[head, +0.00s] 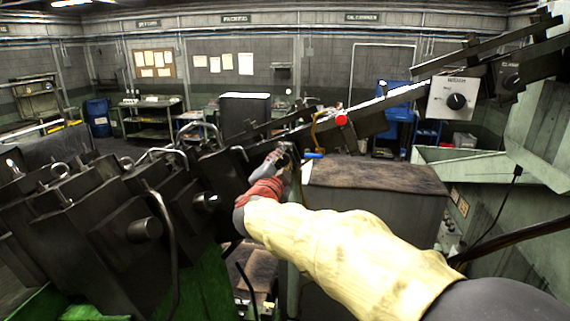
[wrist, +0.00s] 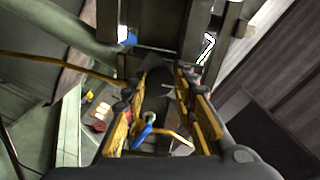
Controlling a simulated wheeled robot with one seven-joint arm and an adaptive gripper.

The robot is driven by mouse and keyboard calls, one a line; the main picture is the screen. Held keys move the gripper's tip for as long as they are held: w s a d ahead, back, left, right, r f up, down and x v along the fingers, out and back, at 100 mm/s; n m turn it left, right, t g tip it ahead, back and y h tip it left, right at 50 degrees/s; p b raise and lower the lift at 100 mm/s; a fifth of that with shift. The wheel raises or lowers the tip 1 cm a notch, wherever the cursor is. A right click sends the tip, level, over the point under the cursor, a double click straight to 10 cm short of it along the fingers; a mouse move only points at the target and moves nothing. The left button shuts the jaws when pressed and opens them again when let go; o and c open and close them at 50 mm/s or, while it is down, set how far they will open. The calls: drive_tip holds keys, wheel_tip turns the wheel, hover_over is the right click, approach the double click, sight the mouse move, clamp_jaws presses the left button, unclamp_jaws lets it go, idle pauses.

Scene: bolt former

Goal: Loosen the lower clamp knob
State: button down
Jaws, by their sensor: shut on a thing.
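My gripper (head: 284,157) is at the end of my sleeved arm, against the dark machine bar in the middle of the head view. In the wrist view its yellow-padded fingers (wrist: 165,98) close around a dark rounded part, which I take to be the lower clamp knob (wrist: 158,82). The fingers partly hide the knob, and in the head view I cannot make it out. A blue-ended valve or handle (head: 313,155) is just right of the gripper in the head view. Something blue (wrist: 144,130) also shows between the fingers in the wrist view.
Dark machine blocks (head: 130,215) crowd the left. A cabinet top (head: 375,175) lies right of the gripper. A box with a dial (head: 455,100) is upper right.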

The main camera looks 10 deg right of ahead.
drive_tip(key=shift+m+b, duration=0.3)
drive_tip(key=shift+m, duration=0.1)
drive_tip(key=m+b, duration=0.3)
drive_tip(key=b, duration=0.1)
drive_tip(key=shift+f+m+b, duration=0.1)
drive_tip(key=shift+m+b, duration=0.2)
drive_tip(key=shift+b, duration=0.05)
drive_tip(key=shift+m+b, duration=0.9)
drive_tip(key=c, duration=1.3)
unclamp_jaws()
drive_tip(key=shift+o, duration=0.2)
drive_tip(key=shift+s, duration=0.1)
